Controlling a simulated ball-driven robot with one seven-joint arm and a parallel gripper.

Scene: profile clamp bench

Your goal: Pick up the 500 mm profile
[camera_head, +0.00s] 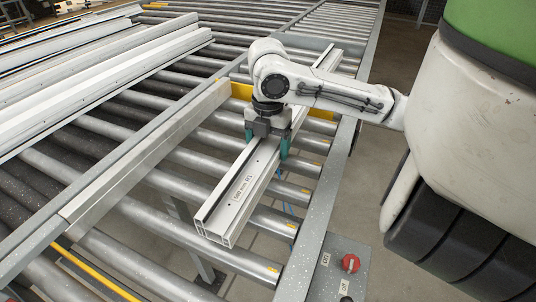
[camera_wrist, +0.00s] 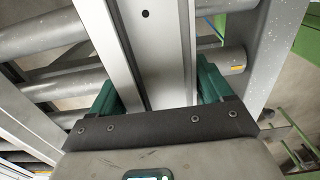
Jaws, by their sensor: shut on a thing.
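The 500 mm profile (camera_head: 221,215) is a long white-grey aluminium bar with a dark slot and a printed label near its front end. It lies lengthwise over the conveyor rollers. My gripper (camera_head: 266,146) reaches down from above and is shut on the profile, with one green finger on each side of it around mid-length. In the wrist view the profile (camera_wrist: 162,60) runs between the green fingers of my gripper (camera_wrist: 157,88). I cannot tell whether the profile touches the rollers or is slightly above them.
A grey rail (camera_head: 150,150) runs left of the profile, and the conveyor's side frame (camera_head: 325,215) runs on its right. Several long profiles (camera_head: 95,80) lie at the upper left. A yellow bar (camera_head: 242,90) crosses behind. A control box with a red knob (camera_head: 350,263) stands at front right.

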